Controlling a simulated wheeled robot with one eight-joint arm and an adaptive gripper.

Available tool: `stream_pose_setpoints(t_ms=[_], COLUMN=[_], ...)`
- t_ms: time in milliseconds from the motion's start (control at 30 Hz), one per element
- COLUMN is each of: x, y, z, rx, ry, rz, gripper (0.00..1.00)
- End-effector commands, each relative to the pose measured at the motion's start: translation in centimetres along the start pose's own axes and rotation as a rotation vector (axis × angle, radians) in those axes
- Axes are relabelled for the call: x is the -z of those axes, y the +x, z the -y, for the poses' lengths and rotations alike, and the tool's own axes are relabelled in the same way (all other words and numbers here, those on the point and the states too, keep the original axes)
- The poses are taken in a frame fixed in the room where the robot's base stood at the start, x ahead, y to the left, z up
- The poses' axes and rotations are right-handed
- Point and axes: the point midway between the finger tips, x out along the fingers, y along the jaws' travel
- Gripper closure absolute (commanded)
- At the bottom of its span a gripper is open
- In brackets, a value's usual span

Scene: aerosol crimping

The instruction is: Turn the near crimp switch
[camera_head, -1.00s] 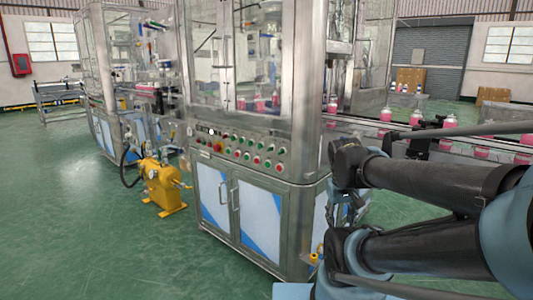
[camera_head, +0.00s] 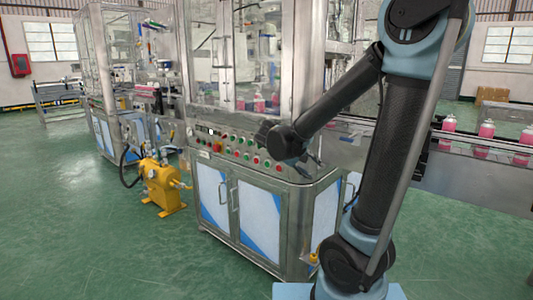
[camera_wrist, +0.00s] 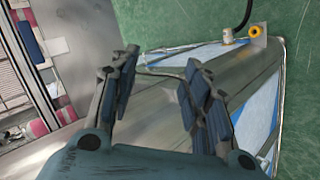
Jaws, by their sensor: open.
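The control panel (camera_head: 228,146) runs along the front of the near crimping cabinet, with rows of green and red knobs and a larger red button (camera_head: 216,147) at its left. I cannot tell which one is the crimp switch, and my wrist covers the panel's right part. In the wrist view, my gripper (camera_wrist: 160,66) is open and empty, its two dark fingers apart over the cabinet's metal edge (camera_wrist: 240,72). No knobs show there.
A yellow machine (camera_head: 162,186) stands on the green floor left of the cabinet doors (camera_head: 257,213). A conveyor with pink bottles (camera_head: 487,130) runs to the right. Glass panels rise above the control panel. The floor in front is clear.

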Motion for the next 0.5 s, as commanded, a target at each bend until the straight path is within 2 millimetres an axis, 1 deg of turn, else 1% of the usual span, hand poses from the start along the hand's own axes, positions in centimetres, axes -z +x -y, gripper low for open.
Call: stream_pose_setpoints(t_ms=[33, 200, 367, 500], x=[1.6, 5.9, 9.4, 11.8], y=[-0.7, -3.0, -5.7, -8.5], z=[0.8, 3.0, 5.8, 8.8], rx=[-0.03, -0.141, -0.24, -0.321], ry=[-0.006, -0.005, 0.008, 0.029], rz=[-0.027, -0.111, -0.201, -0.288], gripper=[0.57, 0.57, 0.57, 0.57])
